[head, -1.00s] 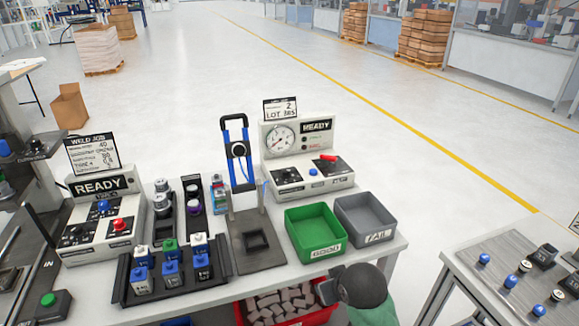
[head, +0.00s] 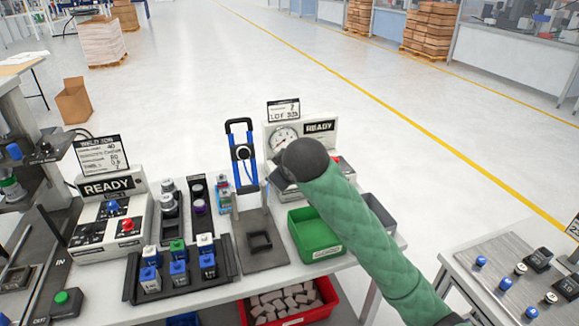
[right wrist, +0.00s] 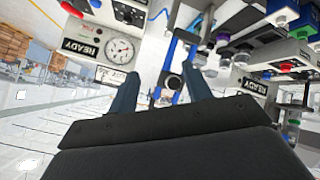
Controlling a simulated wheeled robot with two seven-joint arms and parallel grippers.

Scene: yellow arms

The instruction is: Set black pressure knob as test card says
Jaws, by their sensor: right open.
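The test station (head: 320,128) with a READY display stands at the back of the bench. Its round gauge (head: 284,137) and the test card (head: 284,110) above it show; the card's small print is not readable. My right arm hides much of the control face in the head view. In the right wrist view the station appears upside down, with its gauge (right wrist: 119,50) and black pressure knob (right wrist: 130,14) at the upper left. My right gripper (right wrist: 161,80) is open and empty, its fingers apart and off the knob. My left gripper is out of view.
A green bin (head: 316,235) and a grey bin (head: 381,212), partly covered by my arm, sit before the station. A blue-handled clamp fixture (head: 240,165) stands close to its left. A weld station (head: 108,208) and a block tray (head: 180,270) are further left.

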